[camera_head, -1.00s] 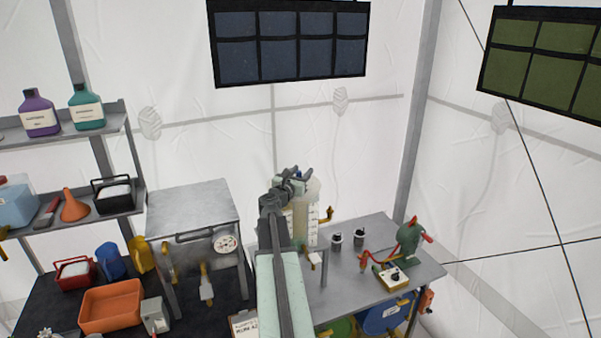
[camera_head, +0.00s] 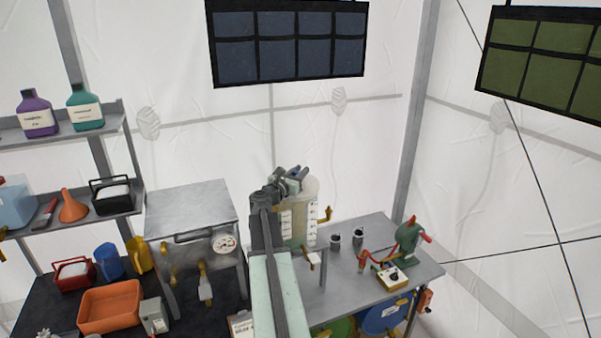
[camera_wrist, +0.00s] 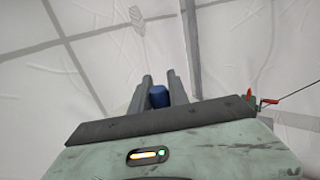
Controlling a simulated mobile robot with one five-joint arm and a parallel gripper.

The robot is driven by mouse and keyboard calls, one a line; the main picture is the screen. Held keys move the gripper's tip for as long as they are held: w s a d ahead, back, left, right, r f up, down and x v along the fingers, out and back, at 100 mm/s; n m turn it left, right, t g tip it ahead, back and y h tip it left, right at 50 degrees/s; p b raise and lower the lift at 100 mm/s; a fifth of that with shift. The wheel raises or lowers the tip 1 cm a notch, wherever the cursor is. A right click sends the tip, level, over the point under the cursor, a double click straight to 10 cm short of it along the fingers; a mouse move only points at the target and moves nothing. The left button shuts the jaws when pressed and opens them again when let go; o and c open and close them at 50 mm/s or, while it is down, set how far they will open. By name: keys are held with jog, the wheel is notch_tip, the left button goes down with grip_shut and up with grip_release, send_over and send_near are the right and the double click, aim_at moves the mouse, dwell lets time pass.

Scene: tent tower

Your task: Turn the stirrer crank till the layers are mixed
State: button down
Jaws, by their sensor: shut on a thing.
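The stirrer vessel (camera_head: 304,230), a clear upright cylinder with white scale strips and pale contents, stands on the grey bench behind my arm. My gripper (camera_head: 297,175) is at the top of the vessel. In the wrist view my gripper (camera_wrist: 159,88) has its two grey fingers on either side of a blue crank knob (camera_wrist: 159,97) and is shut on it. The rest of the crank is hidden by my gripper and arm. Separate layers in the vessel cannot be clearly made out.
A brass tap (camera_head: 325,214) sticks out at the vessel's right. Two small dark-topped cups (camera_head: 347,239) and a green hand-cranked device (camera_head: 408,240) stand further right on the bench. A steel cabinet with a gauge (camera_head: 192,230) stands close on the left.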

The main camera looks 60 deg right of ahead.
jog(key=m+g, duration=0.2)
jog(key=g, duration=0.1)
jog(key=w+a+m+g+y, duration=0.1)
jog(key=m+g, duration=0.1)
jog(key=g, duration=0.1)
jog(key=m+g+y, duration=0.1)
jog(key=m+g, duration=0.1)
jog(key=g, duration=0.1)
jog(key=shift+w+a, duration=0.2)
jog(key=shift+a, duration=0.05)
jog(key=m+g+y, duration=0.1)
jog(key=g, duration=0.1)
jog(key=m+g+y, duration=0.2)
jog(key=a+m+g+y, duration=0.1)
jog(key=m+g+y, duration=0.1)
jog(key=shift+w+a, duration=0.1)
jog(key=shift+w, duration=0.3)
jog(key=shift+m+g+y, duration=0.3)
jog(key=shift+y, duration=0.2)
jog(key=c, duration=1.3)
grip_release()
jog(key=shift+o, duration=0.2)
jog(key=v, duration=0.7)
jog(key=shift+w+a, duration=0.3)
